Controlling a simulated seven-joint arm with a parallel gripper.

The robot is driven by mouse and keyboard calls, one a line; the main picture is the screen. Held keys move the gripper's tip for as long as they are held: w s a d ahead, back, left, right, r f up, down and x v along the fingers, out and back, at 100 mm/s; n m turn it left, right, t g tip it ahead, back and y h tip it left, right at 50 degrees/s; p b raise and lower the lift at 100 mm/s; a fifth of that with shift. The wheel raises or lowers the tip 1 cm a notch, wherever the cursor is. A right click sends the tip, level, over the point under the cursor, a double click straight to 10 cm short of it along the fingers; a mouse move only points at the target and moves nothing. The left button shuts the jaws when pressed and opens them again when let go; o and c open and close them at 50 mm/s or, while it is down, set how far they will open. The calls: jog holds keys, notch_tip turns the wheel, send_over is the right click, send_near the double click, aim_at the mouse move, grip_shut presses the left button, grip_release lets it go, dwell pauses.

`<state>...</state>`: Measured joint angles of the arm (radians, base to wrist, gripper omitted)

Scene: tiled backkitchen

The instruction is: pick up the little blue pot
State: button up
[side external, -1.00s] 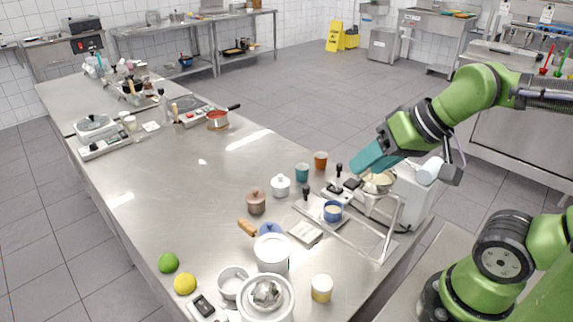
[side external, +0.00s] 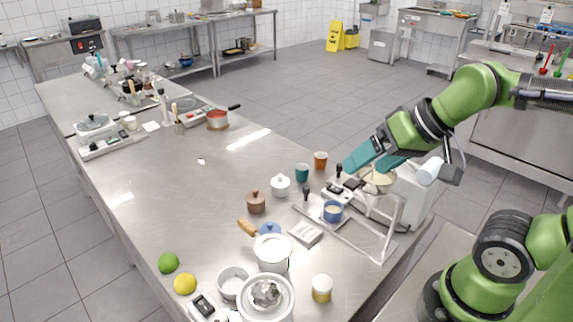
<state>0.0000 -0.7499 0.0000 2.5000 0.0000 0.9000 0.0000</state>
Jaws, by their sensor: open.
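A little blue pot (side external: 269,229) with a knobbed lid stands near the middle of the steel counter. Its front is partly hidden behind a white saucepan (side external: 272,256) with a wooden handle. A blue cup-like vessel (side external: 333,214) with a pale inside is also in view, at the metal frame to the right. My gripper (side external: 366,168) is at the right, above the weighing device and frame area, with its teal fingers apart and nothing between them. It is up and to the right of the blue pot, well away from it.
A brown lidded pot (side external: 256,204) and a white lidded pot (side external: 280,188) stand behind the blue pot. Teal (side external: 302,173) and orange (side external: 320,160) cups stand farther back. The counter's left-middle (side external: 190,205) is clear.

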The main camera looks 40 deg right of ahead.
jog(key=m+g, duration=0.6)
jog(key=g, duration=0.2)
send_over(334, 202)
notch_tip(334, 202, down, 6)
jog(key=shift+h, duration=0.3)
jog(key=f, duration=0.5)
jog(key=a+f, duration=0.1)
jog(key=f, duration=0.4)
jog(key=s+f, duration=0.1)
jog(key=f, duration=0.5)
jog(key=shift+a, duration=0.35)
jog(key=c, duration=1.3)
jog(key=shift+r, duration=0.15)
jog(key=shift+c, duration=0.2)
